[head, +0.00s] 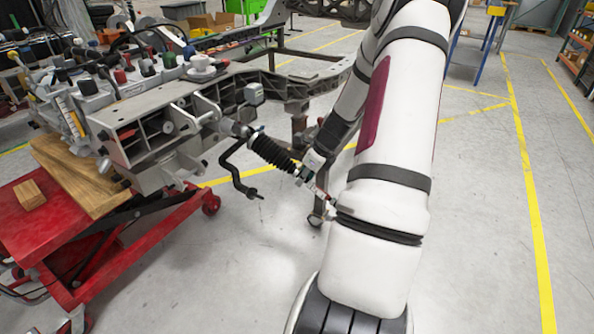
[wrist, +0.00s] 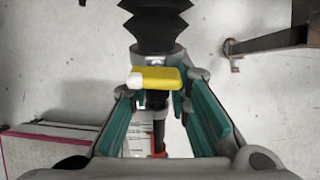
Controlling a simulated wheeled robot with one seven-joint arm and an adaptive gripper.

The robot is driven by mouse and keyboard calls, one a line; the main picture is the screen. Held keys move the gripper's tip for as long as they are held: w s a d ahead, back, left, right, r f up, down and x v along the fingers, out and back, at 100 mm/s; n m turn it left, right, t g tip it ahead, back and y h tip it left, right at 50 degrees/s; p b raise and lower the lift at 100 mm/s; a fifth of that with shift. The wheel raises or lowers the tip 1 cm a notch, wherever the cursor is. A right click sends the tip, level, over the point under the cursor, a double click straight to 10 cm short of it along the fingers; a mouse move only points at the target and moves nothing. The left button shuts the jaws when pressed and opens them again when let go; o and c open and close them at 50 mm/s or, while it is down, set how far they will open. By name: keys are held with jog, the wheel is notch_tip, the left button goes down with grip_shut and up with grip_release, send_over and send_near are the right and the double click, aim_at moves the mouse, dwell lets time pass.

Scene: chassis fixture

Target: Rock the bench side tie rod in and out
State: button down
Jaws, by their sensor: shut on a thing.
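The bench side tie rod, with its black ribbed boot (head: 272,152), sticks out from the grey chassis fixture (head: 150,140) and slopes down to the right. My gripper (head: 308,170) is at the rod's outer end, just beyond the boot. In the wrist view the boot (wrist: 156,28) comes in from the top, and the teal-padded fingers of my gripper (wrist: 160,85) close in from both sides on the rod. A yellow piece with a white end (wrist: 155,78) lies across the rod between the fingertips. The exact contact is partly hidden.
A bent black bar (head: 238,172) hangs beside the boot. A red lift cart (head: 70,235) with wooden blocks stands under the fixture. A dark beam (wrist: 275,40) shows at the upper right of the wrist view. The floor at the right is clear.

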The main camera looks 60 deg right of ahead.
jog(key=shift+s+a+f, duration=0.2)
jog(key=shift+s+a, duration=0.05)
jog(key=shift+s, duration=0.35)
dwell(0.7)
jog(key=shift+w+a+r, duration=0.1)
jog(key=shift+w+a, duration=0.2)
jog(key=shift+w, duration=0.6)
dwell(0.3)
jog(key=shift+s+d+p, duration=0.1)
jog(key=shift+s+p, duration=0.2)
jog(key=shift+s, duration=0.05)
dwell(0.5)
jog(key=c, duration=1.4)
grip_release()
jog(key=shift+c, duration=0.2)
jog(key=shift+s+d, duration=0.1)
jog(key=shift+d, duration=0.05)
jog(key=shift+d, duration=0.1)
jog(key=shift+r, duration=0.1)
jog(key=shift+p+v, duration=2.9)
jog(key=shift+v, duration=1.15)
jog(key=shift+d, duration=0.1)
